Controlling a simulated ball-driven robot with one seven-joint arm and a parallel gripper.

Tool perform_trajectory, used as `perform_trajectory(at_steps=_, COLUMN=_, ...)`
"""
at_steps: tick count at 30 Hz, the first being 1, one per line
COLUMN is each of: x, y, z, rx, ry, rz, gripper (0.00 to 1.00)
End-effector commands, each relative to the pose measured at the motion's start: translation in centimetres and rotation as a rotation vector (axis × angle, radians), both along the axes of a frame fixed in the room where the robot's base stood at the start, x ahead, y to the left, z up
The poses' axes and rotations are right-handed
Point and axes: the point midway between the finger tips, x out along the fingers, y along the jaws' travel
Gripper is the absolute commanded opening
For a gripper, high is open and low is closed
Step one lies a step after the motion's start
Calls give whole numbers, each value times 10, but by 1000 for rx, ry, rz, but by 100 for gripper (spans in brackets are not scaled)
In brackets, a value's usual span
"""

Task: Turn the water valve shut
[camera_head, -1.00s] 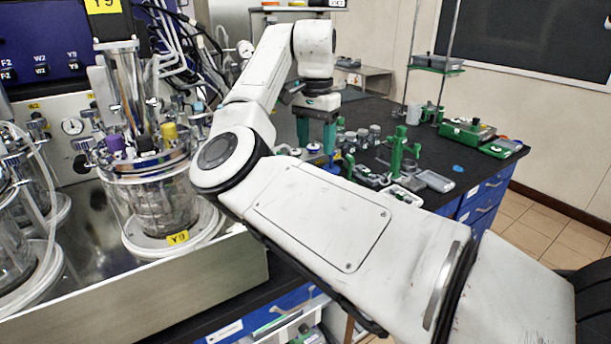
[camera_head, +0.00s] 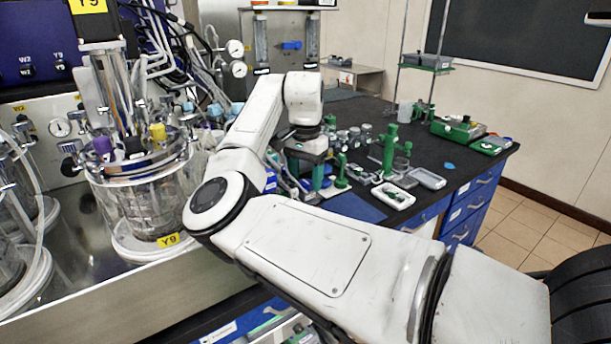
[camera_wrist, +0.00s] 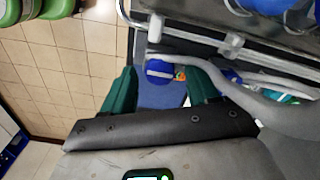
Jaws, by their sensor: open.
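My gripper (camera_head: 306,176) has green fingers and points down at the near left part of the black bench in the head view. In the wrist view my gripper (camera_wrist: 161,67) is open, with a finger on each side of a round blue knob-like part (camera_wrist: 158,73). I cannot tell whether this part is the water valve or whether the fingers touch it. A small orange and green piece (camera_wrist: 180,74) lies beside it. In the head view a blue handle (camera_head: 292,45) sits on the panel with flow tubes behind my arm. My arm hides part of the bench.
A glass bioreactor (camera_head: 150,205) labelled Y9 stands left of my arm on a metal tray. Green stands (camera_head: 389,150) and a white tray (camera_head: 393,196) are on the bench right of my gripper. Tiled floor (camera_wrist: 60,70) shows left in the wrist view.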

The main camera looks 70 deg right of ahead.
Motion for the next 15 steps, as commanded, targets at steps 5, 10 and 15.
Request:
perform_trajectory(at_steps=5, x=0, y=0, z=-1, rx=0, ry=0, rz=0, gripper=59)
perform_trajectory(at_steps=10, x=0, y=0, z=0, rx=0, ry=0, rz=0, gripper=49)
perform_trajectory(at_steps=15, x=0, y=0, z=0, rx=0, ry=0, rz=0, gripper=33)
